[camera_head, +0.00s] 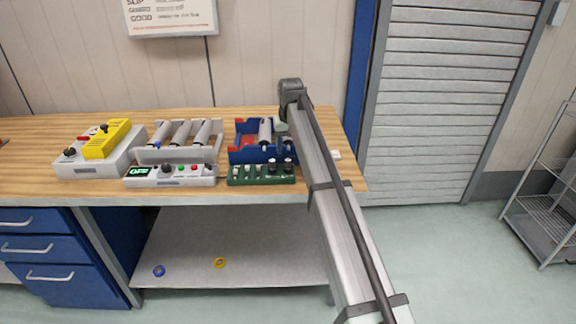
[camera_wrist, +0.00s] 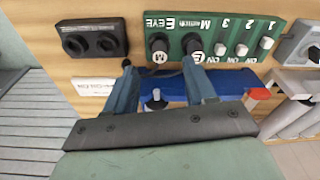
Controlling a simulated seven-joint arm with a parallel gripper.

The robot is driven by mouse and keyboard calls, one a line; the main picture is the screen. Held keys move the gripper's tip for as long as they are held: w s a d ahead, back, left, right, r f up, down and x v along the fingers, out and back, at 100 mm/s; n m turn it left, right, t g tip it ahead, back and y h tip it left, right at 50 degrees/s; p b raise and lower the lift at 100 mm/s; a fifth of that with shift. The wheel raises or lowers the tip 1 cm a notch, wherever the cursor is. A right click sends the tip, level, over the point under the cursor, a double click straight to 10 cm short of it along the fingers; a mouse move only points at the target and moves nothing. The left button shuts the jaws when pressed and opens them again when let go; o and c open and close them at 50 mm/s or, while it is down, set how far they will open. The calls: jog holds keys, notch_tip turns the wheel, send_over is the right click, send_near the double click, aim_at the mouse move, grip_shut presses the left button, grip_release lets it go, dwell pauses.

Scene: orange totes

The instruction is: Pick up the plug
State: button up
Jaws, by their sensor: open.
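A green panel (camera_head: 262,175) lies near the bench's front edge; in the wrist view the green panel (camera_wrist: 222,46) carries lettering, numbers and several white switches. Two black plug-like pieces stand on it, one marked M (camera_wrist: 158,45) and one marked E (camera_wrist: 192,43). I cannot tell which is the plug. My gripper (camera_wrist: 158,64) is open and empty, its fingertips pointing towards the panel's black pieces. Whether it touches anything is unclear. In the head view my gripper (camera_head: 282,128) is small and partly hidden by the arm.
A black two-hole block (camera_wrist: 94,39) lies left of the panel in the wrist view. A blue rack (camera_head: 250,153) with a grey cylinder stands behind the panel. A grey rack of cylinders (camera_head: 178,153), a control box (camera_head: 170,181) and a yellow-topped box (camera_head: 105,145) stand left.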

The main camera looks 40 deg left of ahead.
aim_at(288, 160)
jog(key=shift+w+a+f, duration=0.1)
jog(key=shift+a+f, duration=0.05)
jog(key=shift+f, duration=0.75)
jog(key=shift+w+a+f, duration=0.1)
jog(key=shift+w+f, duration=0.05)
jog(key=shift+f, duration=0.75)
jog(key=shift+w+a+f, duration=0.1)
jog(key=shift+a+f, duration=0.05)
jog(key=shift+f, duration=0.75)
grip_shut()
